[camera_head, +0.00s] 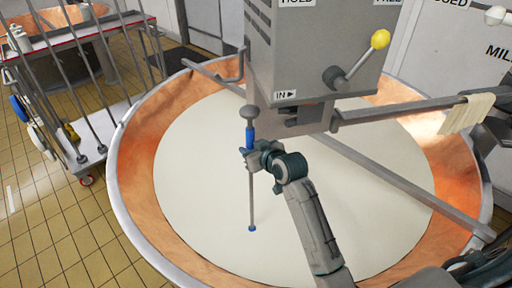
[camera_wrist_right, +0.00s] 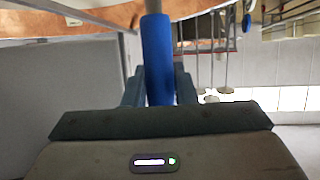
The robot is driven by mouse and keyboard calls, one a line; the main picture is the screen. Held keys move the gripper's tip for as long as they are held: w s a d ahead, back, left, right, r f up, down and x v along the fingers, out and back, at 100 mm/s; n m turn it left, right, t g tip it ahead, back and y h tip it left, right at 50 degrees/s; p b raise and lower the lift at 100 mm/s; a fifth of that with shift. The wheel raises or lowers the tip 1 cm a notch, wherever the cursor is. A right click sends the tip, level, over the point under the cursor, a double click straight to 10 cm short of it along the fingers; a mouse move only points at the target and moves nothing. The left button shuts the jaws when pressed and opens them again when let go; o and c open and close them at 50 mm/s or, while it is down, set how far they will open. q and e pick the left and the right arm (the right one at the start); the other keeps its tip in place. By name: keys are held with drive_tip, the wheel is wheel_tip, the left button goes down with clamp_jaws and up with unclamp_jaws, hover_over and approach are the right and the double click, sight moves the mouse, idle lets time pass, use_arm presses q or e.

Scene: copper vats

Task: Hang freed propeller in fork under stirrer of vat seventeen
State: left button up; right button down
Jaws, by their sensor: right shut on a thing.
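My right gripper (camera_head: 257,156) is shut on the blue sleeve (camera_head: 250,136) of a long grey rod (camera_head: 251,195). The rod stands about upright over the milk, with a grey rounded head (camera_head: 249,112) on top and a small blue end below. Whether this is the propeller, I cannot tell. In the right wrist view the blue sleeve (camera_wrist_right: 157,55) sits between the two fingers. The grey stirrer box (camera_head: 315,50) is above, with a slotted bracket (camera_head: 305,118) under it. The rod's head is beside the box's lower left edge; the depth gap is unclear. My left gripper is out of view.
The wide copper vat (camera_head: 135,170) holds pale milk. Grey bars cross over it, one with a cloth (camera_head: 467,113). A trolley (camera_head: 115,110) with hanging rods stands left.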

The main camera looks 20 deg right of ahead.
drive_tip(key=shift+r, duration=0.1)
drive_tip(key=shift+w+a+r+p, duration=0.1)
drive_tip(key=shift+a+r+p, duration=0.25)
drive_tip(key=shift+r+p, duration=0.35)
drive_tip(key=a+r+p, duration=0.4)
drive_tip(key=r+p, duration=0.2)
drive_tip(key=p, duration=0.1)
drive_tip(key=shift+w+a, duration=0.15)
drive_tip(key=shift+w, duration=0.15)
